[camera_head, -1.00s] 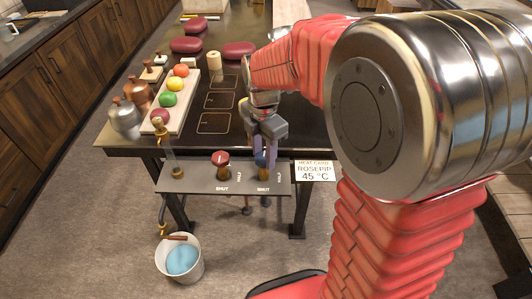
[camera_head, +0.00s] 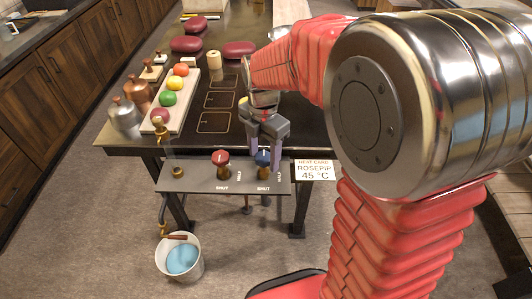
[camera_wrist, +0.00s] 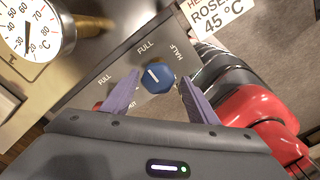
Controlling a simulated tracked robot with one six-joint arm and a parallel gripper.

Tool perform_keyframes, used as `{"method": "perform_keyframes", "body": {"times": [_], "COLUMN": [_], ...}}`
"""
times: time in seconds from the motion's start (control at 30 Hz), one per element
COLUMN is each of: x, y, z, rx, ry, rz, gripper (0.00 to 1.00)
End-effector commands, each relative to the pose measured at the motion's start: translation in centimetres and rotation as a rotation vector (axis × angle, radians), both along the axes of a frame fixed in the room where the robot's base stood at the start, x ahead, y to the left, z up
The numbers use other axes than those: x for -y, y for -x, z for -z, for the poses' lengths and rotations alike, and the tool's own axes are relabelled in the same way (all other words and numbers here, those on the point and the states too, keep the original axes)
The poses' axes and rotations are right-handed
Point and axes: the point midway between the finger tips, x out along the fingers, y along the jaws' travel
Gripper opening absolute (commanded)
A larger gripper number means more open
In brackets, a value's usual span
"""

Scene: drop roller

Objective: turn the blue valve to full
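The blue valve (camera_head: 263,157) is a small knob on the grey panel at the table's front edge, right of the red valve (camera_head: 221,158). In the wrist view the blue valve (camera_wrist: 158,77) has a white line slanting toward upper left, roughly on the side of the upper "FULL" label (camera_wrist: 146,47). A "HALF" label (camera_wrist: 177,52) lies to its upper right. My gripper (camera_head: 265,158) is at the blue valve. In the wrist view its purple fingers (camera_wrist: 158,94) are open on either side of the knob, with visible gaps.
A dial gauge (camera_wrist: 35,28) stands at upper left in the wrist view. A card (camera_head: 314,170) reads "ROSEPIP 45 °C". Coloured balls (camera_head: 175,84) lie on a tray behind.

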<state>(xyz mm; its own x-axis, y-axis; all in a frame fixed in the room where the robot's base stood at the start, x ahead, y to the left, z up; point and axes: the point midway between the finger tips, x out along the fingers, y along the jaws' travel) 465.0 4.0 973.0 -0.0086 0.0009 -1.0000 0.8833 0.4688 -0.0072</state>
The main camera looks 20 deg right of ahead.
Motion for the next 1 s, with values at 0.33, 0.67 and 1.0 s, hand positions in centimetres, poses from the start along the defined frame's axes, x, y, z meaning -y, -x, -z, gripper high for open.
{"method": "perform_keyframes", "body": {"times": [0.33, 0.67, 1.0], "x": [0.1, 0.1, 0.0], "y": [-0.2, -0.3, -0.2], "z": [-0.3, -3.9, -9.8], "rx": [0.007, 0.010, 0.008], "ry": [0.001, 0.000, 0.000], "rz": [0.001, 0.001, 0.001], "gripper": [0.57, 0.57, 0.57]}}
